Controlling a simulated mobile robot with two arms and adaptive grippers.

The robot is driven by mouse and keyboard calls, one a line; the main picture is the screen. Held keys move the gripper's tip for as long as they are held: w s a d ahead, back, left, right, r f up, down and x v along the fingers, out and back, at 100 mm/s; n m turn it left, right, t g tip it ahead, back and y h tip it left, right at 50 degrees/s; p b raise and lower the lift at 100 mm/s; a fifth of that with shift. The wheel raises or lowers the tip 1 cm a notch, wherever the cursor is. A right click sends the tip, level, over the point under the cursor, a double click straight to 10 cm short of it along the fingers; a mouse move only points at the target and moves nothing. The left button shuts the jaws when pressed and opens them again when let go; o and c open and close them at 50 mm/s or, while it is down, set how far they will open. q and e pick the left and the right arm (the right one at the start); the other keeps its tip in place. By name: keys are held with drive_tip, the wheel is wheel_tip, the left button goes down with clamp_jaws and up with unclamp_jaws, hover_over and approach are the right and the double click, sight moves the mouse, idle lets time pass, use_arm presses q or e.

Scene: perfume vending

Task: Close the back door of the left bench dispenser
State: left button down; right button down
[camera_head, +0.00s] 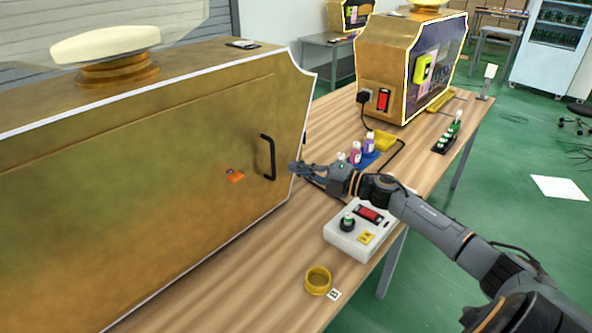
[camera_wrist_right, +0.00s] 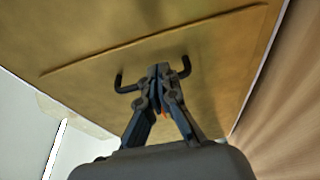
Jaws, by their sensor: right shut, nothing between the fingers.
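The left bench dispenser (camera_head: 120,120) is a large brass-coloured case with white edging, filling the left of the head view. Its back door (camera_head: 180,150) is a broad brass panel with a black bar handle (camera_head: 270,158); the door also shows in the right wrist view (camera_wrist_right: 205,50). The door looks nearly flush with the case; I cannot tell if it is fully shut. My right gripper (camera_head: 294,168) is shut and empty, just right of the handle. In the wrist view its fingertips (camera_wrist_right: 158,72) overlap the handle's middle; contact is unclear. My left gripper is out of view.
A white control box (camera_head: 347,238) and a yellow ring (camera_head: 318,281) are on the wooden bench near my right arm. Bottles (camera_head: 356,154) and a second dispenser (camera_head: 385,60) stand farther back.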

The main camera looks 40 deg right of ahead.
idle(0.3)
drive_tip(key=shift+s, duration=0.15)
drive_tip(key=v, duration=1.1)
drive_tip(key=shift+s+d, duration=0.2)
drive_tip(key=shift+s, duration=0.15)
drive_tip(key=shift+r, duration=0.1)
